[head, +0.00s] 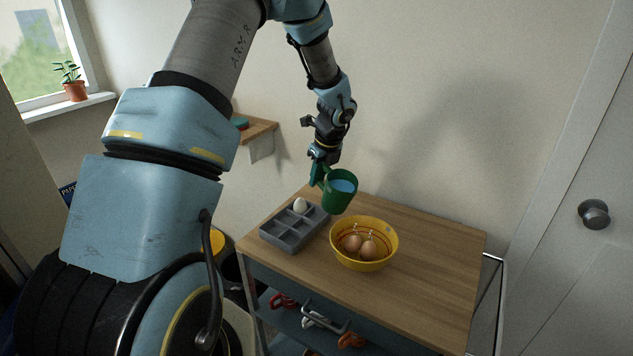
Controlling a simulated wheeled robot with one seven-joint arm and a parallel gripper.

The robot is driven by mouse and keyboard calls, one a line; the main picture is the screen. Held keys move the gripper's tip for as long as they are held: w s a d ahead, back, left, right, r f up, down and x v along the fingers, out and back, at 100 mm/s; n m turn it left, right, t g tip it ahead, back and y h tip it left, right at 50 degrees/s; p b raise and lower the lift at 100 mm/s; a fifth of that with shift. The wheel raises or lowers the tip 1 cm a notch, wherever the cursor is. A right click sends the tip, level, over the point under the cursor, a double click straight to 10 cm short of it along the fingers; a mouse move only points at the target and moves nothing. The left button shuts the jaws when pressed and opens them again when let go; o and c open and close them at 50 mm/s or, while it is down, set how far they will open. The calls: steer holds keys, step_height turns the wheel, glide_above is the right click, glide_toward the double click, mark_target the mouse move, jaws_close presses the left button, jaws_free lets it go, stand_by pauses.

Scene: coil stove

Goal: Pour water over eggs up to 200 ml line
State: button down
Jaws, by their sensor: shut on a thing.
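A yellow bowl (384,260) stands on the wooden top of a cart. Several marked lines run around its inside. Two brown eggs (361,247) lie in it, and I see no water around them. My gripper (318,172) is shut on a green cup (338,200) at its left side, by what looks like the handle. The cup holds pale blue water (344,186). It is tilted a little toward the camera and is behind and to the left of the bowl, apparently above the top. The fingertips are partly hidden by the cup.
The wooden top (440,262) is clear on the right. A lower shelf holds red and orange items. A wall shelf (258,131) is behind, left of my gripper.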

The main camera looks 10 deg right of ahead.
mark_target(327, 167)
steer(key=shift+s+d+r+t+y, duration=0.3)
steer(key=shift+s+r+t, duration=0.3)
steer(key=shift+t, duration=0.2)
steer(key=shift+s+d+r+t+y, duration=0.3)
steer(key=shift+s+r+t, duration=0.2)
steer(key=shift+r+t, duration=0.25)
steer(key=shift+w+a, duration=0.1)
steer(key=shift+a, duration=0.1)
steer(key=shift+s+d+r+t+y+b, duration=0.1)
steer(key=shift+s+r+t+y+b, duration=0.3)
steer(key=shift+b, duration=0.8)
steer(key=shift+w+d+r+t+y+b, duration=0.15)
steer(key=shift+t+b, duration=0.4)
steer(key=shift+b, duration=0.6)
stand_by(0.8)
steer(key=shift+s+r+t+y+b, duration=0.3)
steer(key=shift+t+b, duration=0.3)
steer(key=shift+b, duration=1.15)
stand_by(1.4)
